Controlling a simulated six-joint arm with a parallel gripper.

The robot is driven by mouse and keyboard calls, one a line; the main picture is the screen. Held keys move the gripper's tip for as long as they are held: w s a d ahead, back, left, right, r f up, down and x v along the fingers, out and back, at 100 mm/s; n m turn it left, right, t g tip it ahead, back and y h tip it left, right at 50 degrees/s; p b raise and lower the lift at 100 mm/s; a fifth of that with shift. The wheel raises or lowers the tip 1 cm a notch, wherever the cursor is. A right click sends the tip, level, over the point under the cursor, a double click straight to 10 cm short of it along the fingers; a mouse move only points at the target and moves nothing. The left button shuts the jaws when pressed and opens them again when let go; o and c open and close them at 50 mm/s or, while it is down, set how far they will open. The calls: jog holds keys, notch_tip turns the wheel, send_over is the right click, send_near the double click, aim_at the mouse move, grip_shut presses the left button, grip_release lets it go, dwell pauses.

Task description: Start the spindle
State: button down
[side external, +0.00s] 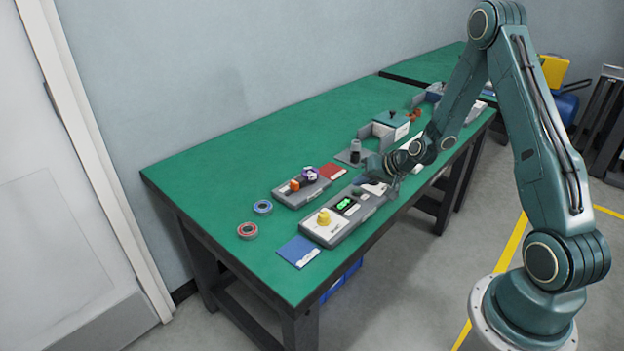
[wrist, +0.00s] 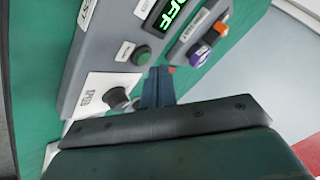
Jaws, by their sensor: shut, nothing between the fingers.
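The grey control box (side external: 330,232) lies on the green table, with a yellow knob (side external: 324,217) at its left end and a lit green display. In the wrist view the display (wrist: 166,14) shows letters ending in "FF". A green button (wrist: 141,56) sits below it beside a white label, and a black knob (wrist: 117,97) is on a white plate lettered "SPEED". My gripper (wrist: 160,84) is shut and empty, its dark blue fingertips over the panel edge near the green button and black knob. Contact cannot be told. In the side view my gripper (side external: 391,183) is at the box's right end.
A red card (side external: 332,171), blue ring (side external: 262,207), red ring (side external: 247,230) and blue card (side external: 298,251) lie nearby. Grey fixtures (side external: 388,133) stand farther back. The table's left part is clear.

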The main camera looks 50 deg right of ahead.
jog(key=shift+f, duration=0.8)
dwell(1.8)
jog(key=shift+r, duration=0.75)
jog(key=shift+r, duration=2.55)
